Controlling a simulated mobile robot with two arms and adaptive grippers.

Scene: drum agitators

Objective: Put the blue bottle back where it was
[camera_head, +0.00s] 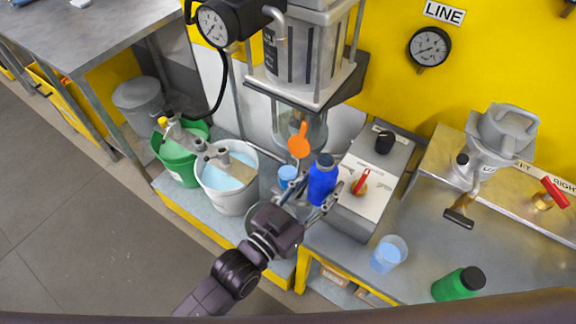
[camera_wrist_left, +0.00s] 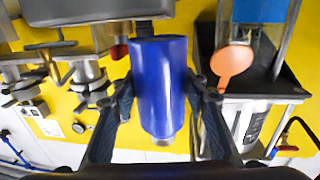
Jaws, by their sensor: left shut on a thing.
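The blue bottle (camera_head: 321,183) with a dark cap is held upright between the fingers of my left gripper (camera_head: 308,200). It is raised in front of the grey control box (camera_head: 370,185). In the left wrist view the blue bottle (camera_wrist_left: 161,88) fills the space between the two fingers of my left gripper (camera_wrist_left: 162,98), which is shut on it. My right gripper is not in view.
An orange paddle (camera_head: 299,139) is behind the bottle. A white bucket (camera_head: 227,182) and a green bucket (camera_head: 180,162) stand to the left.

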